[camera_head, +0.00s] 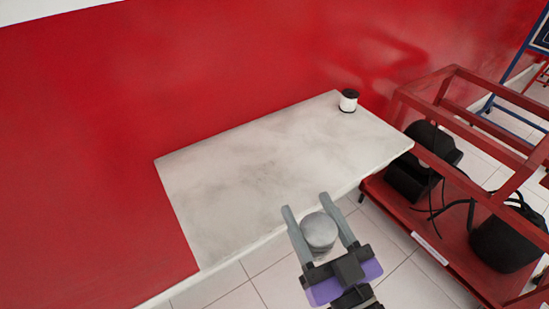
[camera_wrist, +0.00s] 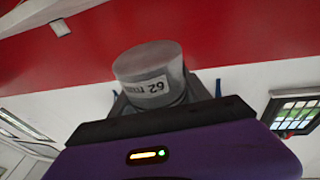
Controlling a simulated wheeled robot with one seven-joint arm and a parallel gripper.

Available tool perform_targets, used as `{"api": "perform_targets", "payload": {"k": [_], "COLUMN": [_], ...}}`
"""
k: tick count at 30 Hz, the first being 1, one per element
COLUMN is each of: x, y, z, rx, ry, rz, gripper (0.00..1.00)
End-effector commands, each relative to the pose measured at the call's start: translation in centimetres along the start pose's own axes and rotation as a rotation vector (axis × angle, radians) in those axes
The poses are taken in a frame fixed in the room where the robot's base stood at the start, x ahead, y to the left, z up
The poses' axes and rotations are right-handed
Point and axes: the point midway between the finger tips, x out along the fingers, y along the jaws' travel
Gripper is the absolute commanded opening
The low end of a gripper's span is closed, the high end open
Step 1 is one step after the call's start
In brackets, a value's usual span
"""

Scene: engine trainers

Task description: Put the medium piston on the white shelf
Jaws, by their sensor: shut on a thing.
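A grey cylindrical piston (camera_head: 319,231) is between the two fingers of my gripper (camera_head: 319,215), which is shut on it. The piston also shows in the wrist view (camera_wrist: 152,78), with a label reading "62" and further letters, upside down there. The white shelf (camera_head: 260,165) is fixed against the red wall. In the head view my gripper appears at the front edge of the shelf, over the tiled floor. I cannot tell its exact height above the shelf.
A small white and black cylinder (camera_head: 348,101) stands at the shelf's back right corner. The rest of the shelf top is clear. A red metal frame (camera_head: 455,170) holding black engine parts (camera_head: 422,165) stands close to the right of the shelf.

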Motion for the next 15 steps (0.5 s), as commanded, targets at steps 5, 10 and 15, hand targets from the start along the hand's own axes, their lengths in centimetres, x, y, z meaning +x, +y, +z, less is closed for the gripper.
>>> {"api": "perform_targets", "payload": {"k": [5, 10, 15], "x": [4.2, 8.2, 12.2], "y": [-0.7, -1.5, -2.3], "z": [0.2, 1.0, 1.7], "rx": [0.0, 0.0, -0.001], "ry": [0.006, 0.005, 0.005], "rz": [0.001, 0.001, 0.0], "gripper": [0.0, 0.0, 0.0]}}
